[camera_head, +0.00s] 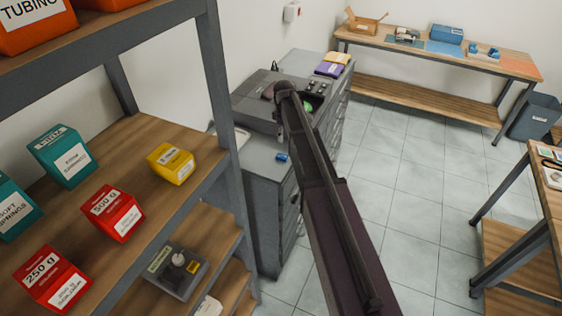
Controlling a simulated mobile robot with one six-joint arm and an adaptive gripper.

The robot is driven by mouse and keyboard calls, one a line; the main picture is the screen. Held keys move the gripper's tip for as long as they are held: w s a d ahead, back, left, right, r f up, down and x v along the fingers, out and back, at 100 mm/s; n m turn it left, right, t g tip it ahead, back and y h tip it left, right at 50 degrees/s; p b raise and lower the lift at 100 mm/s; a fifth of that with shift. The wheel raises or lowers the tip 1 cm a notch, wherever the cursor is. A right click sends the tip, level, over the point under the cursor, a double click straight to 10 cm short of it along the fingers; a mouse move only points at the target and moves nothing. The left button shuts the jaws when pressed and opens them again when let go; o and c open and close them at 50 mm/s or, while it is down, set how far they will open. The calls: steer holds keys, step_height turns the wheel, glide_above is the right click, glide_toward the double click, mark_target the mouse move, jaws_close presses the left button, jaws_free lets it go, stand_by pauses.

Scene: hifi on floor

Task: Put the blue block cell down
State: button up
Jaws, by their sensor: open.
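A small blue block (281,156) rests on the near top of the grey drawer cabinet (262,166), left of my arm. It is too small to tell more about its shape. My dark arm reaches from the bottom right up to the cabinet area. My gripper's fingers do not show; the arm links may hide them.
Shelves at left hold red boxes (114,213), teal boxes (62,156) and a yellow box (171,163). A grey machine (255,108) stands on the cabinets behind. A wooden bench (440,45) lines the back wall. Tiled floor (400,170) is clear between the cabinets and the right table.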

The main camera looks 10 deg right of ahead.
steer(key=b, duration=0.5)
glide_above(282, 156)
steer(key=shift+w+d+f, duration=0.1)
steer(key=shift+d+f, duration=0.1)
steer(key=shift+f, duration=1.25)
steer(key=shift+d+f, duration=0.2)
steer(key=shift+f, duration=1.25)
steer(key=f+b, duration=0.3)
steer(key=shift+a+f+b, duration=0.2)
steer(key=shift+a+b, duration=0.1)
steer(key=shift+a, duration=0.05)
steer(key=shift+f+b, duration=0.9)
jaws_close()
